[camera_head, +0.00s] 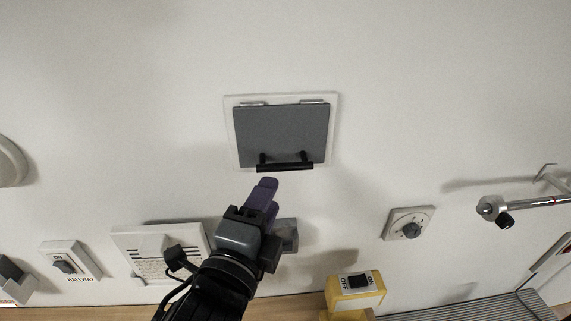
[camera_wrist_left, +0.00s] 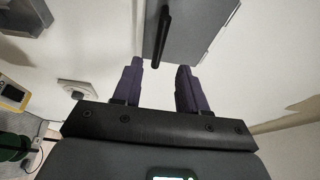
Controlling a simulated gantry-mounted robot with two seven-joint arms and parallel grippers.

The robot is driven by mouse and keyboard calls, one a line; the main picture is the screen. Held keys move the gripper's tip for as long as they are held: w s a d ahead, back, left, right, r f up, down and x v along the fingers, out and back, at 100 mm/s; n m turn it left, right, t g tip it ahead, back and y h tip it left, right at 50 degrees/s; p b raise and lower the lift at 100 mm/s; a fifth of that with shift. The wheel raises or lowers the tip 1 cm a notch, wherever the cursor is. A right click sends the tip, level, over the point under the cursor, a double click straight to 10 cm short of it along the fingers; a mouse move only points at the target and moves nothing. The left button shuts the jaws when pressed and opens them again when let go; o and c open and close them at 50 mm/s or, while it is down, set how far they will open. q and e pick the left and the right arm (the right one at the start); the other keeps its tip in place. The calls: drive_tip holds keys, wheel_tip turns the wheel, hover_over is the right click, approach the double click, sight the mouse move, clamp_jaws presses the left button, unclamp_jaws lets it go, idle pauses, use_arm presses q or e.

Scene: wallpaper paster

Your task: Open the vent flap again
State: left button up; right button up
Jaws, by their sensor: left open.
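The vent flap (camera_head: 284,132) is a grey square panel in a white frame (camera_head: 231,140) on the wall, with hinges along its top edge. It lies flat or nearly flat in the frame. A black bar handle (camera_head: 285,167) runs along its lower edge. My left gripper (camera_head: 266,190) is just below the handle in the head view, with purple fingers. In the left wrist view the fingers (camera_wrist_left: 158,85) are apart and empty. The flap (camera_wrist_left: 195,25) and handle (camera_wrist_left: 162,35) show ahead, with the handle's near end between the finger directions. My right gripper is not seen.
A round-knob dial (camera_head: 408,224) sits on the wall at right. A yellow ON/OFF switch box (camera_head: 356,290) is below. A hallway switch (camera_head: 70,261) and a white panel with text (camera_head: 150,245) are lower left. A metal rod (camera_head: 530,204) sticks out at right. Wall above the flap is clear.

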sight(283, 170)
use_arm(q)
drive_tip(key=p+x, duration=0.5)
drive_tip(key=x, duration=0.3)
drive_tip(key=shift+w+d, duration=0.1)
drive_tip(key=shift+w, duration=0.05)
drive_tip(key=shift+w+d+p, duration=0.2)
drive_tip(key=shift+w+p, duration=0.15)
drive_tip(key=shift+w, duration=0.3)
clamp_jaws()
